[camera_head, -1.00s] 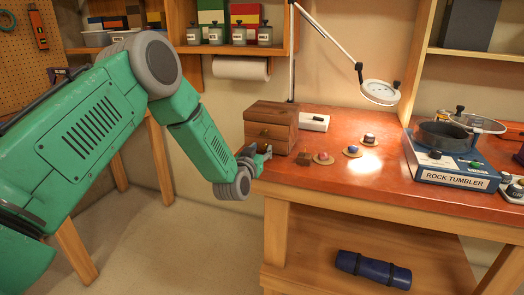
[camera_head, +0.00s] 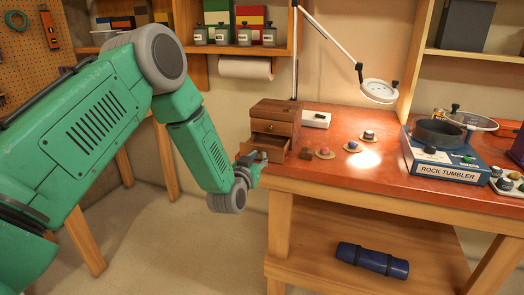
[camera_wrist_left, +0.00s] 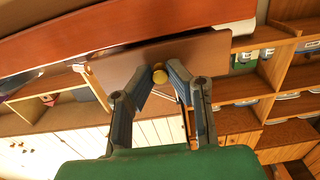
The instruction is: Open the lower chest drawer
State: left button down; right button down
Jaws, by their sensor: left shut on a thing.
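The small wooden chest (camera_head: 286,111) stands at the left end of the red-brown bench top. Its lower drawer (camera_head: 275,144) sticks out from the body toward the left front, and its open top shows. The upper drawer (camera_head: 272,128) is flush, with a small knob. My left gripper (camera_head: 256,160) is at the front of the lower drawer. In the left wrist view its fingers (camera_wrist_left: 160,80) close around the round brass knob (camera_wrist_left: 160,74) on the flat wooden drawer front (camera_wrist_left: 207,52). My right gripper is in neither view.
A rock tumbler (camera_head: 446,168) and a magnifier lamp (camera_head: 379,90) stand farther right. A blue roll (camera_head: 372,261) lies on the lower shelf. The floor left of the bench is clear.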

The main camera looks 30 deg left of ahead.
pick_arm(q)
jog(key=shift+s+d+r, duration=0.1)
jog(key=shift+s+d, duration=0.05)
jog(key=shift+d, duration=0.1)
jog(key=shift+a, duration=0.3)
jog(key=c, duration=1.6)
grip_release()
jog(key=shift+o, duration=0.2)
jog(key=shift+d, duration=0.1)
jog(key=shift+s+d, duration=0.1)
jog(key=shift+s, duration=0.1)
jog(key=v, duration=1.1)
jog(key=shift+s+f, duration=0.2)
jog(key=shift+f, duration=0.05)
